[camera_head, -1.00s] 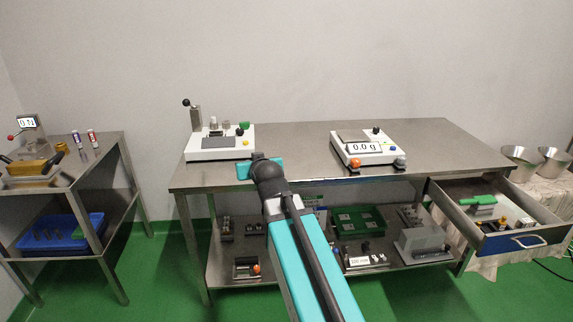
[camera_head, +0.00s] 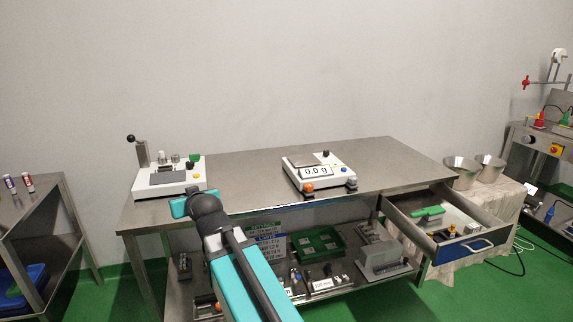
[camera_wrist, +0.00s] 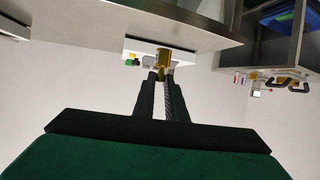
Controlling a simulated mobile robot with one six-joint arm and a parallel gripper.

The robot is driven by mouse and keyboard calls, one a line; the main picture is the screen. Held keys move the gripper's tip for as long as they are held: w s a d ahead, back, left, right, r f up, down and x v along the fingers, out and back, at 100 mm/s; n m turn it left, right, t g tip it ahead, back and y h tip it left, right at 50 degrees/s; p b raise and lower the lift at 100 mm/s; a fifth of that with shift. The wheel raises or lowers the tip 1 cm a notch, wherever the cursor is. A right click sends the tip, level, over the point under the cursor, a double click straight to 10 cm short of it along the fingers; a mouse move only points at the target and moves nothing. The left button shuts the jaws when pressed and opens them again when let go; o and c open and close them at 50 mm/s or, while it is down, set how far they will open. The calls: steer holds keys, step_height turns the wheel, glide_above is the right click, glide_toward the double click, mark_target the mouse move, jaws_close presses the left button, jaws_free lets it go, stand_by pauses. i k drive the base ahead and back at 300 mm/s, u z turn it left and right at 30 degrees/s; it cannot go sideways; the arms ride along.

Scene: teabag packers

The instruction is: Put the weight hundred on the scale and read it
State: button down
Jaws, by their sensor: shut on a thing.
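The scale (camera_head: 318,184) is a white box on the steel table in the head view. Its display (camera_head: 316,171) reads 0.0 g, and its metal plate carries no weight that I can make out. In the wrist view my gripper (camera_wrist: 161,80) is shut on a small brass-coloured weight (camera_wrist: 162,61), held at the fingertips. Any marking on it is too small to read. In the head view my arm ends near the table's front left edge, left of the scale. The fingers and weight are hidden there.
A white device (camera_head: 170,183) with a black-knobbed lever stands on the table (camera_head: 245,172) at the left. The tabletop between it and the scale is clear. An open drawer (camera_head: 470,249) juts out at the right. Two metal buckets (camera_head: 461,173) stand beyond it.

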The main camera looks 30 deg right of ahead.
mark_target(304, 159)
steer(key=u, duration=0.4)
steer(key=i, duration=1.6)
steer(key=u, duration=0.2)
